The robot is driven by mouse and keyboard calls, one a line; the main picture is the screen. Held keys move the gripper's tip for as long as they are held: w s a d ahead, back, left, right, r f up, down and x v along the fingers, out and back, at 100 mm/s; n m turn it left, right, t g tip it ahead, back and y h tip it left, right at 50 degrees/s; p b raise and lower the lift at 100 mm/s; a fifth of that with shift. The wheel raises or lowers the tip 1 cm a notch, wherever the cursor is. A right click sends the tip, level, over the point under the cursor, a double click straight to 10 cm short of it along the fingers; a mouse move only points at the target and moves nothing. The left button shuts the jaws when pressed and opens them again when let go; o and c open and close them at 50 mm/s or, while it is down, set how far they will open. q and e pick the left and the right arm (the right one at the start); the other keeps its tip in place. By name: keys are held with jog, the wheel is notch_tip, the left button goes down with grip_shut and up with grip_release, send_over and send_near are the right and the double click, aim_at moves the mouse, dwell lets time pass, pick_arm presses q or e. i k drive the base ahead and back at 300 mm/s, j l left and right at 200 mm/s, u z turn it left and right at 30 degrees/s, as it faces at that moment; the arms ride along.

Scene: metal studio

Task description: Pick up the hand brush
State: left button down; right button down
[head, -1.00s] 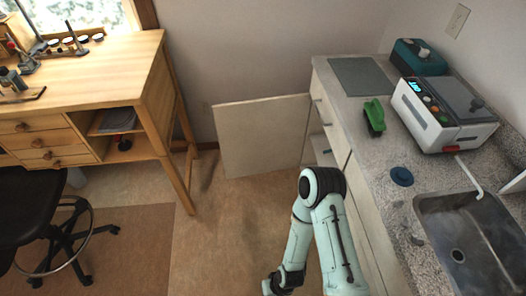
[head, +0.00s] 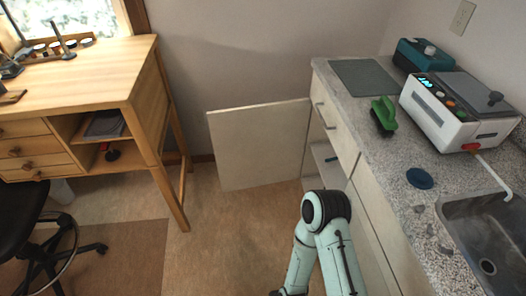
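The hand brush (head: 384,115) has a green handle and dark bristles. It lies on the speckled grey countertop (head: 375,160), beside the white machine and in front of the grey mat. My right arm is bent in the lower middle, left of the counter's front. My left arm and gripper are not in view. Nothing touches the brush.
A cabinet door (head: 258,145) stands open below the counter. A white machine (head: 458,110), a teal box (head: 422,56), a blue disc (head: 420,178) and a sink (head: 485,235) occupy the counter. A wooden desk (head: 120,75) stands left.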

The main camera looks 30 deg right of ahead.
aim_at(387, 123)
jog(key=i+j, duration=0.15)
jog(key=j, duration=0.25)
jog(key=j+z, duration=0.15)
jog(key=z, duration=2.2)
jog(key=i+j+z, duration=0.1)
jog(key=j, duration=0.3)
jog(key=i+j+z, duration=0.1)
jog(key=j, duration=0.35)
jog(key=i+j+z, duration=0.1)
jog(key=j, duration=0.3)
jog(key=i, duration=0.05)
